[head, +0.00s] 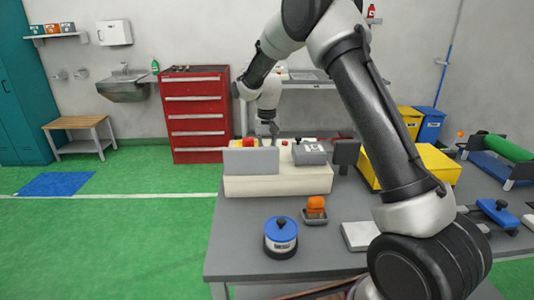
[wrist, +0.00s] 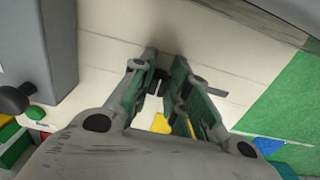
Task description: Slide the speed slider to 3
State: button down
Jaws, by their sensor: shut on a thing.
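The cream control panel (head: 300,186) stands on the grey table, and its pale top (wrist: 225,45) fills much of the wrist view. My gripper (head: 267,129) points down at the panel's top in the head view. In the wrist view my gripper (wrist: 165,68) is shut on a small dark piece, which looks like the speed slider's knob (wrist: 158,82). A dark slot (wrist: 214,92) shows just right of the fingers. The fingers hide most of the knob, and I cannot read any scale marks or numbers.
A grey box (head: 310,154) sits on the panel's right, and a grey plate (head: 250,161) stands at its front left. A red button (head: 248,142) is behind the plate.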

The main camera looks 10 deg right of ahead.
jog(key=a, duration=0.2)
jog(key=w+a, duration=0.1)
jog(key=a, duration=0.5)
jog(key=shift+w+a, duration=0.1)
jog(key=shift+w, duration=0.25)
jog(key=c, duration=1.4)
grip_release()
jog(key=shift+a, duration=0.1)
jog(key=shift+o, duration=0.2)
jog(key=shift+r, duration=0.1)
notch_tip(320, 180, up, 12)
